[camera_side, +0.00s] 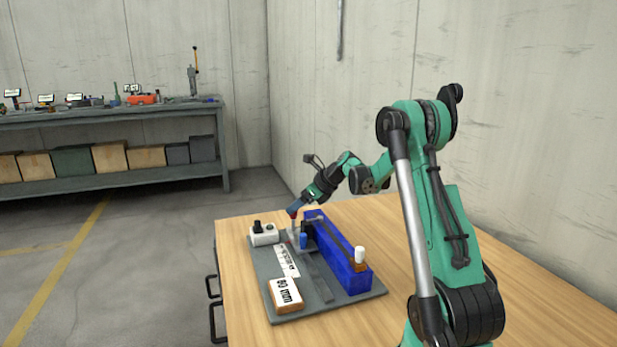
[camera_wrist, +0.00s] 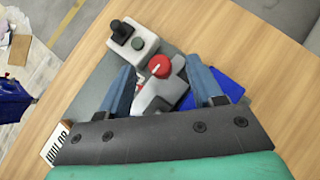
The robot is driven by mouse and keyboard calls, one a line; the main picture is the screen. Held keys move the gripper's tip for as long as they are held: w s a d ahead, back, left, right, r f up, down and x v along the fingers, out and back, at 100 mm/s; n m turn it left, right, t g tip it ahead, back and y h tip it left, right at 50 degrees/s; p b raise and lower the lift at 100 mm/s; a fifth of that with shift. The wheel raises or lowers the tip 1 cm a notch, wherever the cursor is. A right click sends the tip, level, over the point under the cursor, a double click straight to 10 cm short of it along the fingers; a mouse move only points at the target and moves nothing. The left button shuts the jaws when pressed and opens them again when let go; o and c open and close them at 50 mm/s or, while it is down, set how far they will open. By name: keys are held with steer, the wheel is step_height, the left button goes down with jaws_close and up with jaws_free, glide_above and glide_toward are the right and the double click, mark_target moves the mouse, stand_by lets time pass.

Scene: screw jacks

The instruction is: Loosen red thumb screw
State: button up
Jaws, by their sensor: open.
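The red thumb screw (camera_wrist: 159,66) has a round red knob with a white mark and sits on a grey metal fixture (camera_wrist: 160,95) in the wrist view. My gripper (camera_wrist: 165,75) is open, with one blue finger to the left of the knob and one to the right. The knob lies between the fingers, near their tips, with gaps on both sides. In the side view my gripper (camera_side: 295,211) points down at the far end of the grey base plate (camera_side: 325,306). The knob is small there and partly hidden by the gripper.
A white control box (camera_side: 264,236) with a black knob and green button stands beside the fixture. A long blue block (camera_side: 340,262) runs along the plate's right side, with a white-capped post (camera_side: 359,254) at its near end. A labelled block (camera_side: 285,295) lies at the front.

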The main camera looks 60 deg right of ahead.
steer(key=shift+x, duration=1.3)
jaws_close()
steer(key=shift+n, duration=0.3)
steer(key=n+g+y, duration=0.1)
steer(key=n+y, duration=0.3)
steer(key=shift+n, duration=0.3)
steer(key=n+g+y, duration=0.1)
steer(key=n, duration=0.1)
steer(key=n+g+y, duration=0.1)
steer(key=n+y, duration=0.1)
steer(key=n, duration=0.1)
steer(key=shift+n+g, duration=0.3)
steer(key=shift+g, duration=0.1)
